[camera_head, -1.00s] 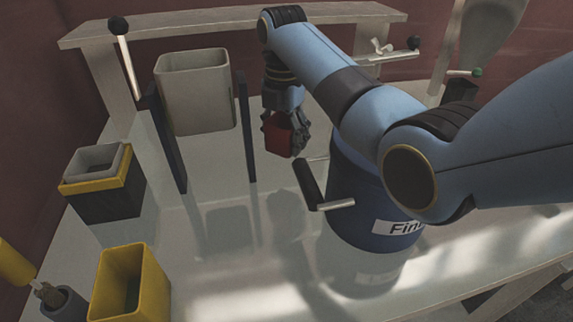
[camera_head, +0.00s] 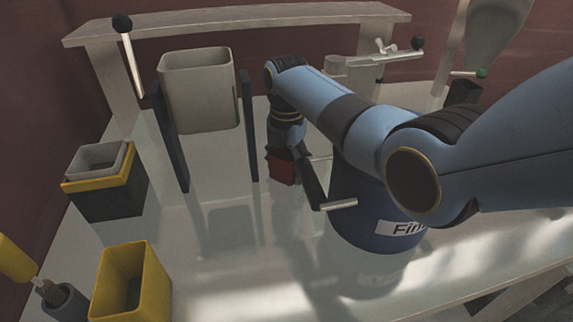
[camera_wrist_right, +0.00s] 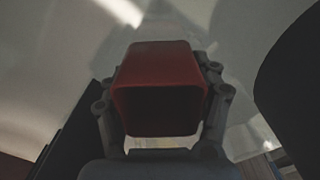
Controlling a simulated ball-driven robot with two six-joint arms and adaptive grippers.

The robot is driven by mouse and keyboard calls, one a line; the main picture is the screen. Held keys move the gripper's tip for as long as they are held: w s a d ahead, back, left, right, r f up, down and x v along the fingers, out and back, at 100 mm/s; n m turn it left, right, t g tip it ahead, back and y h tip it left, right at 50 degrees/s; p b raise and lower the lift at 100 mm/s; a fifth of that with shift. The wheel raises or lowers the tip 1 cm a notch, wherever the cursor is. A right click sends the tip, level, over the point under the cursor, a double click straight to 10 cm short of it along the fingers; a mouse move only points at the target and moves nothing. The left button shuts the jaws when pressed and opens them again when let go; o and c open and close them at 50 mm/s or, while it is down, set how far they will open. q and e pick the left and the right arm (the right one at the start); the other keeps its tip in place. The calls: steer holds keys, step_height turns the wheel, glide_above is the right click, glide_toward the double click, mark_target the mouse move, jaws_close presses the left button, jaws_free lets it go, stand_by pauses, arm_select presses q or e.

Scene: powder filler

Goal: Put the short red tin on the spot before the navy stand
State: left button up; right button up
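The short red tin (camera_head: 280,169) is in my right gripper (camera_head: 287,150), low over the white table beside the navy stand. In the right wrist view the tin (camera_wrist_right: 160,85) sits between the two fingers (camera_wrist_right: 163,110), which press on its sides. I cannot tell whether its base touches the table. The navy stand's dark posts (camera_head: 250,125) rise just left of the tin and hold a grey bin (camera_head: 200,92) between them. The spot before the stand is not clearly marked in view. My left gripper is not in view.
A blue drum (camera_head: 365,205) with a crank handle (camera_head: 330,204) stands close right of the tin. A yellow bin (camera_head: 150,284) and a dark box with a grey and yellow top (camera_head: 104,200) stand at left. The table between is clear.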

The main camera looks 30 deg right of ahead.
steer(key=o, duration=0.3)
steer(key=shift+o, duration=0.2)
